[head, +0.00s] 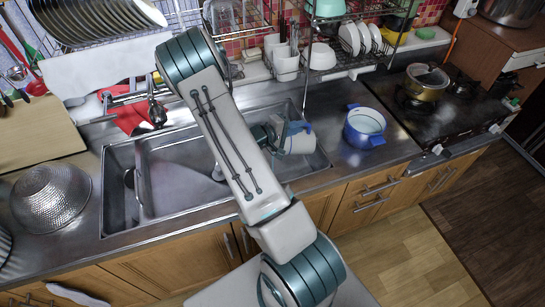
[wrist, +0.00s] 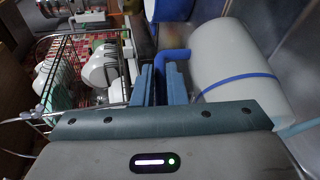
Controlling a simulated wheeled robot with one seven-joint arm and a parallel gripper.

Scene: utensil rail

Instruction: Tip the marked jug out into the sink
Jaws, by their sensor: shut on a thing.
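The jug (head: 300,142) is white with a blue band and a blue handle. It is held over the right part of the steel sink (head: 165,180) and looks tilted. My gripper (wrist: 161,85) is shut on its blue handle (wrist: 174,57); the white jug body (wrist: 240,58) is just right of the fingers in the wrist view. In the head view my arm hides part of the sink and most of the gripper. The jug's mouth and contents cannot be made out.
A blue pot (head: 365,126) stands on the counter right of the sink. A metal colander (head: 52,197) is at the left. A tap (head: 155,107) stands behind the sink, and a dish rack (head: 345,62) is at the back. A lidded pan (head: 426,82) sits on the stove.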

